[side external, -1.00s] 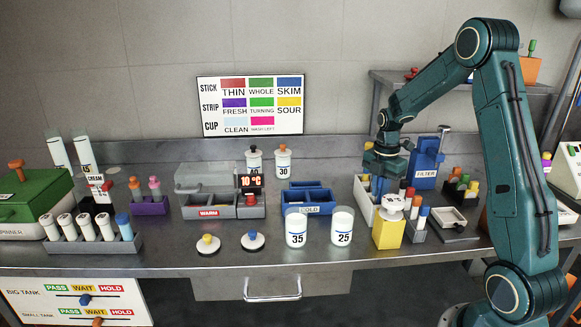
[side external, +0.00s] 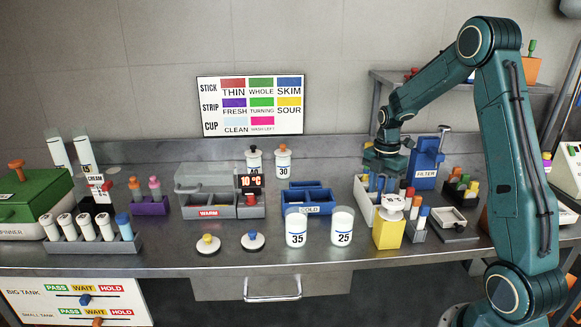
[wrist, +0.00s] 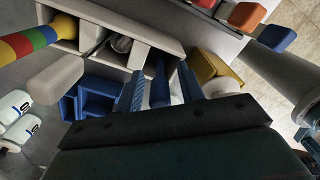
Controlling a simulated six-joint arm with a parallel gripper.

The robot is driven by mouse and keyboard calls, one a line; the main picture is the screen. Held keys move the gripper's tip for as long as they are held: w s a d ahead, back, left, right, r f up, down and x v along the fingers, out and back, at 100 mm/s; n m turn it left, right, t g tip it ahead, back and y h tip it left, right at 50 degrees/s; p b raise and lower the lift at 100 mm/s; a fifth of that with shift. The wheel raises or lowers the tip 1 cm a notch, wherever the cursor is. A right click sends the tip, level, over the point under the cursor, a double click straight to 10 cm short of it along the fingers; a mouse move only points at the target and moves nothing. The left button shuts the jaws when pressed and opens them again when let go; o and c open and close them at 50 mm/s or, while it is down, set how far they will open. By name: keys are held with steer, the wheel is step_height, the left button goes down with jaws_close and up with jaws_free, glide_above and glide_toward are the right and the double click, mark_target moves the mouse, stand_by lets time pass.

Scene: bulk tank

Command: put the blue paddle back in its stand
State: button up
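The blue paddle (wrist: 159,84) shows in the wrist view as a dark blue handle between my two fingers. It stands in the end compartment of the pale, divided stand (wrist: 168,35); its lower end is hidden. My gripper (wrist: 160,88) has one blue ridged finger on each side of the handle, with visible gaps, so it looks open around it. In the side external view my gripper (side external: 381,185) points down over the white stand (side external: 364,213). The blue fingers and handle are hard to tell apart there.
A yellow box (side external: 388,234) with a white top stands just in front of the stand. A grey rack of coloured sticks (side external: 418,230) is to its right, and a blue filter holder (side external: 425,165) behind. The blue cold tray (side external: 309,199) lies left.

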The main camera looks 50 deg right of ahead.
step_height(320, 180, up, 11)
steer(key=shift+r, duration=0.15)
stand_by(0.4)
stand_by(0.5)
steer(key=shift+a+r, duration=0.3)
steer(key=shift+a, duration=0.1)
steer(key=s+a+r+m+t, duration=0.1)
steer(key=s+a+r+m, duration=0.25)
steer(key=a, duration=0.35)
steer(key=s+a+r+m+t, duration=0.1)
steer(key=s+a+r+m, duration=0.2)
steer(key=a, duration=0.4)
steer(key=s+a+f+m+t, duration=0.2)
steer(key=s+a+m+t, duration=0.1)
steer(key=s+a+m, duration=0.6)
steer(key=shift+s+a+m+t, duration=0.35)
steer(key=shift+s+a, duration=0.5)
steer(key=shift+a, duration=0.25)
